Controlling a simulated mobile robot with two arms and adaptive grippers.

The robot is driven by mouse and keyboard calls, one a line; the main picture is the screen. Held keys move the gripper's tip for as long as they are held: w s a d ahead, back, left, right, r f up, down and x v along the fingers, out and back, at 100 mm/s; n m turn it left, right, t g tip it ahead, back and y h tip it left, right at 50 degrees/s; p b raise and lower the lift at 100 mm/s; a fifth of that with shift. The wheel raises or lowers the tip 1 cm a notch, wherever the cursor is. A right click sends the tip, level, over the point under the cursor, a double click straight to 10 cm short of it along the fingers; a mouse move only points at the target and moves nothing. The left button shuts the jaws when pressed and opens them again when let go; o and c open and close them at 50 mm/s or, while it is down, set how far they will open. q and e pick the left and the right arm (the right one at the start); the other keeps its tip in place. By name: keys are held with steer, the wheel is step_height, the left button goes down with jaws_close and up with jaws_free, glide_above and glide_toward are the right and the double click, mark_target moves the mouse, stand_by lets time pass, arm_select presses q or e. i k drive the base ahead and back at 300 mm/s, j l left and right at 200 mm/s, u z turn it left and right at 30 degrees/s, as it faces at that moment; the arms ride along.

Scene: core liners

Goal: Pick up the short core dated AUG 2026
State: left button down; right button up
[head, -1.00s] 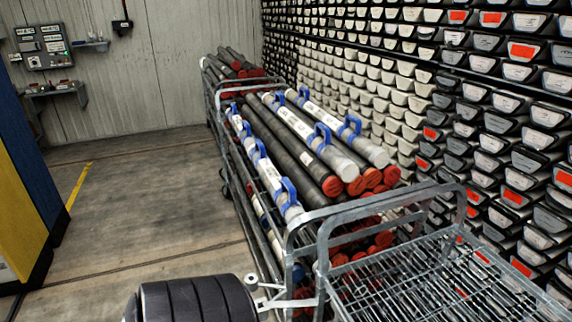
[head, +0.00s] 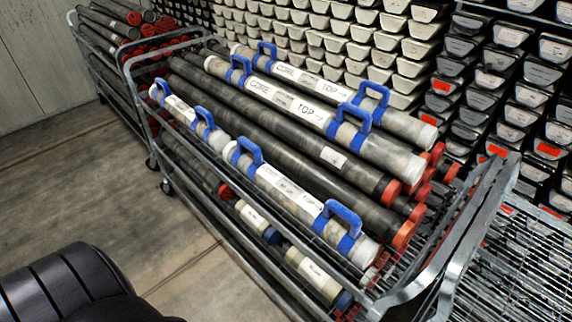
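Several cores with blue handles lie on the top of a metal cart. Two short ones lie end to end along the near side: a farther one (head: 181,108) and a nearer one (head: 283,190), each with white labels. Two longer ones lie behind, a middle one (head: 300,107) and a back one (head: 320,88), with labels reading CORE and TOP. The dates are too small to read, so I cannot tell which core is dated AUG 2026. Neither of my grippers is in view.
Dark tubes with red caps (head: 403,235) lie among the cores. More labelled tubes (head: 310,271) lie on a lower level. The cart's rail (head: 480,225) rises at right. Another cart (head: 92,62) stands behind. Shelved trays (head: 475,50) fill the right. Floor (head: 90,190) is clear at left.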

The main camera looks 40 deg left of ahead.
mark_target(340, 297)
steer(key=i+j+u, duration=0.1)
steer(key=j, duration=1.65)
